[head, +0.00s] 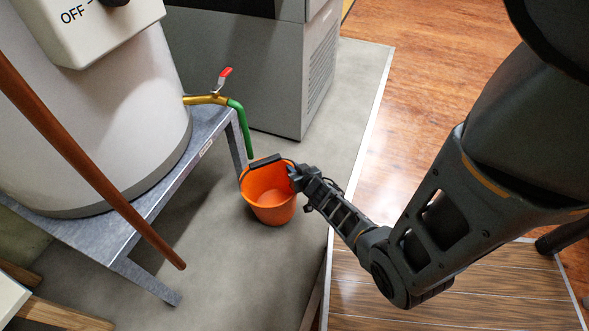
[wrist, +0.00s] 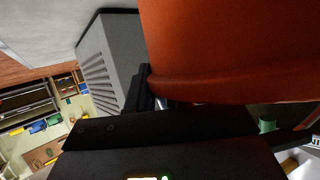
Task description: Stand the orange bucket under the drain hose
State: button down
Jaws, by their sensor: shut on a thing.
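The orange bucket (head: 270,212) is upright over the grey floor, its open top facing up and its inside empty. My gripper (head: 293,177) is shut on the right side of its rim. In the wrist view the bucket's orange wall (wrist: 230,45) fills the upper right, beside a dark finger of my gripper (wrist: 150,95). The green drain hose (head: 240,122) hangs from a brass valve with a red lever (head: 225,76). Its lower end shows just above the bucket's back rim, near the dark handle grip (head: 264,160). I cannot tell whether the bucket's base touches the floor.
A white tank (head: 105,110) stands on a grey metal stand (head: 195,165) left of the bucket. A grey cabinet (head: 250,75) stands behind. Bare grey floor (head: 225,265) lies in front of the bucket.

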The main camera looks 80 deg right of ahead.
jog(key=shift+f+b, duration=0.4)
jog(key=shift+f, duration=0.4)
jog(key=c, duration=1)
grip_release()
jog(key=shift+o, duration=0.2)
jog(key=shift+a, duration=0.1)
jog(key=p+v, duration=0.2)
jog(key=v, duration=0.5)
jog(key=shift+s+a, duration=0.2)
jog(key=shift+s, duration=0.05)
